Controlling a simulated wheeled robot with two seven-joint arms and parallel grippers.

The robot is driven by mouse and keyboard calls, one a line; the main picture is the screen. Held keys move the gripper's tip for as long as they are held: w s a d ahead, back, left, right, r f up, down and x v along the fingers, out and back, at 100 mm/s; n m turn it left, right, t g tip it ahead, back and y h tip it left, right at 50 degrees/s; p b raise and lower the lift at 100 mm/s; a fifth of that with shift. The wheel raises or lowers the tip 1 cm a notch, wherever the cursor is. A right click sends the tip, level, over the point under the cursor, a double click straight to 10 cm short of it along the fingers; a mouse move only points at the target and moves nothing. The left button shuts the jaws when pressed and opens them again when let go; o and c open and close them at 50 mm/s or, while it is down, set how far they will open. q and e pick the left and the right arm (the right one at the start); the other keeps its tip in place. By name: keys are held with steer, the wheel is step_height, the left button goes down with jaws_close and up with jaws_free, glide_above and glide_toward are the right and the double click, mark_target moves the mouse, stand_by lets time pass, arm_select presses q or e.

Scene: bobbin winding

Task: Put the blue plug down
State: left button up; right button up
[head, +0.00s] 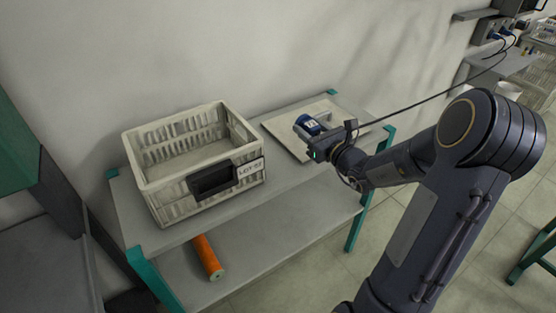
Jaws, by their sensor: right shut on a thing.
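The blue plug (312,126) is in the jaws of my right gripper (310,128), over the pale board on the right part of the table. A dark cable (440,95) runs from near the gripper up to the upper right. The pale board (279,129) lies flat on the table top. I cannot tell whether the plug touches the board. My left gripper is out of view.
A cream slatted crate (180,208) with a label and a dark handle opening stands on the left part of the grey table (180,236). An orange cylinder (207,257) lies on the lower shelf. Blue connectors (496,36) sit at a wall unit, upper right.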

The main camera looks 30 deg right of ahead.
glide_above(283, 171)
steer(key=f, duration=0.6)
steer(key=shift+d+f+b, duration=0.25)
steer(key=shift+d+b, duration=0.05)
steer(key=shift+b, duration=0.05)
steer(key=f, duration=0.3)
steer(key=shift+a+f+b, duration=0.2)
steer(key=shift+a+b, duration=0.1)
steer(key=shift+a, duration=0.1)
steer(key=shift+f, duration=0.25)
steer(key=shift+f, duration=0.1)
steer(key=o, duration=1.3)
